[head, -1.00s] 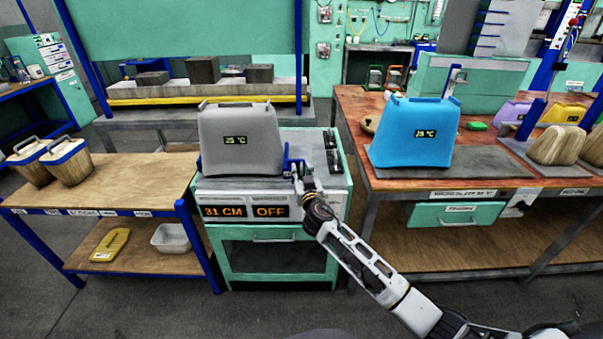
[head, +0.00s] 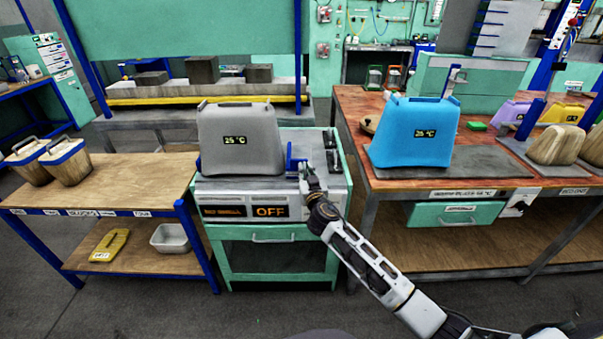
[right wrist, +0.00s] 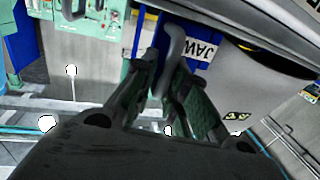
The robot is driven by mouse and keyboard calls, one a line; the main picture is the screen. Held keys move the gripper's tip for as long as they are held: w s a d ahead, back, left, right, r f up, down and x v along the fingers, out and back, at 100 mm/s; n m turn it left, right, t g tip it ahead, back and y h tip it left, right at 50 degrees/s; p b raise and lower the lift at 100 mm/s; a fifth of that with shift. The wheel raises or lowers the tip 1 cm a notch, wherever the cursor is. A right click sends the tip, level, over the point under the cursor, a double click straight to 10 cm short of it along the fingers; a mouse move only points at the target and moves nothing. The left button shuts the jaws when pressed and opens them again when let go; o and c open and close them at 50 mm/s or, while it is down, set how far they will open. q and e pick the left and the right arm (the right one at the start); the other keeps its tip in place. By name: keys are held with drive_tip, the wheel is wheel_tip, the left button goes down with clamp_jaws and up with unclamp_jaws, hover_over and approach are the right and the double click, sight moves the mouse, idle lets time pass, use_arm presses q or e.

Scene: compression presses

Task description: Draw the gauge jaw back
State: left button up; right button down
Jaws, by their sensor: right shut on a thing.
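The blue gauge jaw (head: 291,161) stands on the green gauge bench at the right side of a grey block (head: 236,158) that reads 25 °C. In the right wrist view the jaw (right wrist: 193,48) carries the label "JAW" and a curved grey handle (right wrist: 174,47). My right gripper (head: 307,172) is at the jaw's right side. In the right wrist view its fingers (right wrist: 168,85) are shut on the handle. Any gap between jaw and block is too small to tell in the head view. My left gripper is not in view.
The gauge bench (head: 270,262) has an "OFF" display (head: 270,211) and a smaller display (head: 223,211) whose text is unclear. A blue block (head: 415,150) stands on the right table (head: 500,180). A wooden table (head: 110,190) with lidded blocks (head: 66,163) is at left.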

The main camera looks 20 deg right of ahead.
drive_tip(key=d, duration=0.2)
drive_tip(key=s+d, duration=0.1)
drive_tip(key=d, duration=0.3)
drive_tip(key=shift+s, duration=0.4)
drive_tip(key=shift+s+d, duration=0.1)
drive_tip(key=shift+d, duration=0.4)
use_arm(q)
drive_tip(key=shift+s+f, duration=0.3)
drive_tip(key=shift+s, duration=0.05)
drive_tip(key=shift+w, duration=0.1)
use_arm(e)
drive_tip(key=c, duration=1.5)
unclamp_jaws()
drive_tip(key=shift+s, duration=0.1)
drive_tip(key=shift+c, duration=0.2)
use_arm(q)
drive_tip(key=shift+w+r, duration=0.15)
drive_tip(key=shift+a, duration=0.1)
